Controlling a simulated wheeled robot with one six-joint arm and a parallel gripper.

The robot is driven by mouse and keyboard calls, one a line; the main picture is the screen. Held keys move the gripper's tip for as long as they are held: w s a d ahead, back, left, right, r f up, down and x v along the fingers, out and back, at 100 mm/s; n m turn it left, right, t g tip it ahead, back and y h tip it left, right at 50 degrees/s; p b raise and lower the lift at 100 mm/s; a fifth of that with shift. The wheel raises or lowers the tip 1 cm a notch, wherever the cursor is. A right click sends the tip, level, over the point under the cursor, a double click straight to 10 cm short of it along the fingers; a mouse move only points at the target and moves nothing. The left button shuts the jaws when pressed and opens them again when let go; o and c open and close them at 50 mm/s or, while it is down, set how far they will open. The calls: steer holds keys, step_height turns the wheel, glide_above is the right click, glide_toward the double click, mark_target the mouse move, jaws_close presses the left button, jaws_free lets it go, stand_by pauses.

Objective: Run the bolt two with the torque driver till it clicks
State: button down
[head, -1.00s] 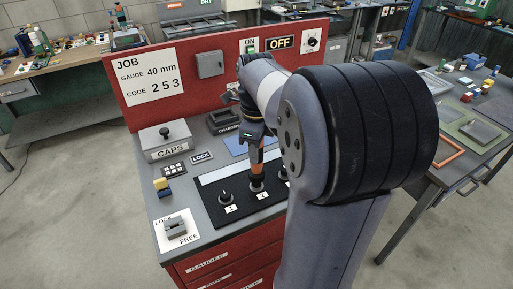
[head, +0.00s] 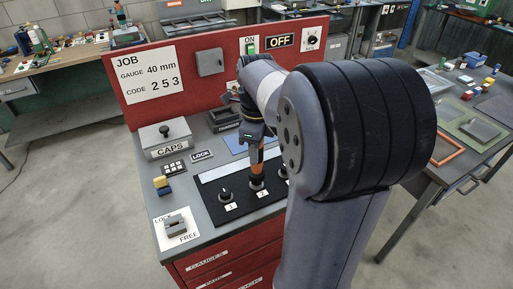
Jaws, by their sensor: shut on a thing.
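My gripper (head: 254,138) is shut on the orange and black torque driver (head: 257,158), which it holds upright over the black bolt plate (head: 231,208). The driver's lower end stands at the position labelled 2, at bolt two (head: 257,184); I cannot tell exactly how it seats on the bolt. Bolt one (head: 226,195) stands to the left, at label 1. A third bolt (head: 283,172) shows partly at the right, mostly hidden behind my arm. Whether the driver has clicked cannot be seen.
A CAPS box (head: 168,142), a keypad (head: 173,170) and a LOCK/FREE switch (head: 176,226) stand on the left of the bench. A charger (head: 222,119) is behind the driver. The red back panel (head: 135,108) carries a job card (head: 150,78) and an OFF sign (head: 280,41).

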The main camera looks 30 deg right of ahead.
steer(key=shift+s+f+b, duration=0.1)
steer(key=shift+f+b, duration=0.65)
steer(key=shift+f, duration=0.7)
stand_by(3.3)
steer(key=shift+r+p, duration=2.35)
steer(key=shift+r, duration=0.3)
